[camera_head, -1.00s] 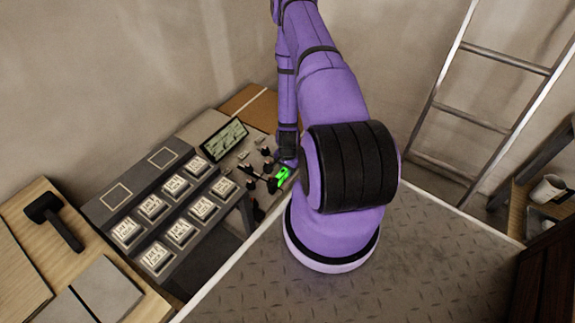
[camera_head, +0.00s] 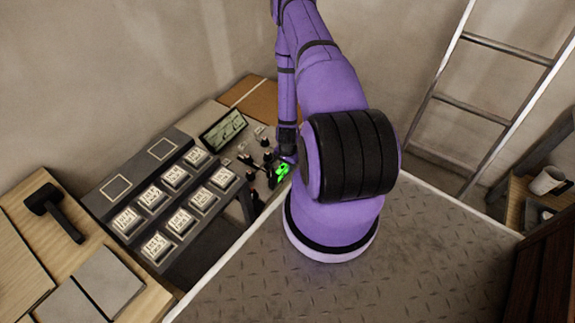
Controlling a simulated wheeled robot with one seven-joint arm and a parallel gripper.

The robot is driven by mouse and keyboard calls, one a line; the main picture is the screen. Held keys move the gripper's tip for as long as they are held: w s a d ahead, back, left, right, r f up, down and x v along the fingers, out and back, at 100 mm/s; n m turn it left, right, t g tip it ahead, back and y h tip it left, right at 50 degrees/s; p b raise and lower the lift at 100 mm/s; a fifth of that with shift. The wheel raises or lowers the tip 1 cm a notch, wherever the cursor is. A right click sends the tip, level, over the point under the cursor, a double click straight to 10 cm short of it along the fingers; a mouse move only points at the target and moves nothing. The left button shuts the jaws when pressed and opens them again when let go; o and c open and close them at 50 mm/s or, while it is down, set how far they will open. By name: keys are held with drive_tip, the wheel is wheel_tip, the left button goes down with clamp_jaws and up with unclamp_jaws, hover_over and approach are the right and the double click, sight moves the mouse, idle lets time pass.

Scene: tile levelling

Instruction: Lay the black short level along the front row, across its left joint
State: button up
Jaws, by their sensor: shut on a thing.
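My gripper (camera_head: 284,168) is small and partly hidden at the lower end of my purple arm, beside the right end of the dark console. Bright green parts show at its tip. It is shut on a dark thing there, too small and too covered to name for certain. I cannot make out the black short level clearly anywhere. Two grey tiles, one the right grey tile (camera_head: 108,281), the other the left grey tile (camera_head: 68,304), lie side by side at the lower left with a thin dark joint between them. My gripper is well to their right.
A black mallet (camera_head: 55,211) lies on the wooden surface at left. A ladder (camera_head: 500,115) leans at right. A mug (camera_head: 547,181) stands on a shelf at far right.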

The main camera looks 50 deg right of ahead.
drive_tip(key=shift+f, duration=0.15)
drive_tip(key=o, duration=1)
wheel_tip(320, 180, up, 11)
drive_tip(key=shift+f, duration=0.1)
idle(0.3)
